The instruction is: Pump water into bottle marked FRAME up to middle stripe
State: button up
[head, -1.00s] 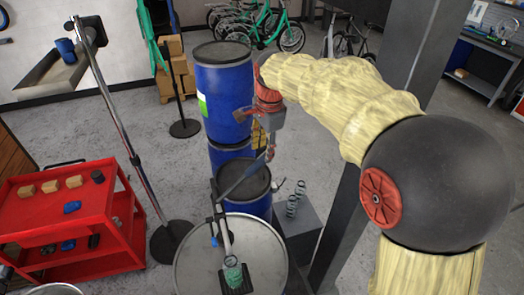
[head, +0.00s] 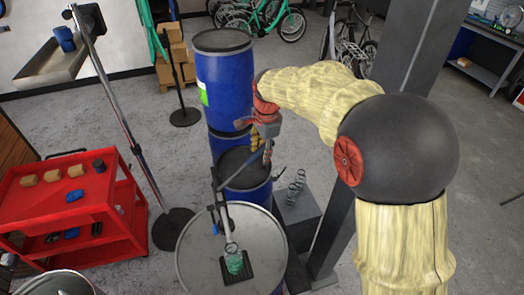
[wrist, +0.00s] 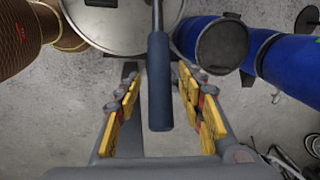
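A clear greenish bottle (head: 234,262) stands on a black pad (head: 238,271) on the grey drum lid (head: 192,250). Its FRAME mark, stripes and water level are too small to read. A pump (head: 222,205) stands on the lid beside it, with a lever (head: 243,168) reaching up to my gripper (head: 267,142). In the wrist view, the lever's dark blue grip (wrist: 160,80) lies between the yellow-padded fingers of my gripper (wrist: 163,105). Gaps show on both sides, so the fingers are open and apart from it.
Blue drums (head: 224,85) stand behind the pump. A grey block (head: 297,215) with metal coils and a dark pillar (head: 345,200) are to the right. A red cart (head: 75,205) and a black stand (head: 170,228) are at left.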

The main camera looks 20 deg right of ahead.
jog(key=shift+c, duration=0.7)
jog(key=c, duration=0.8)
grip_shut()
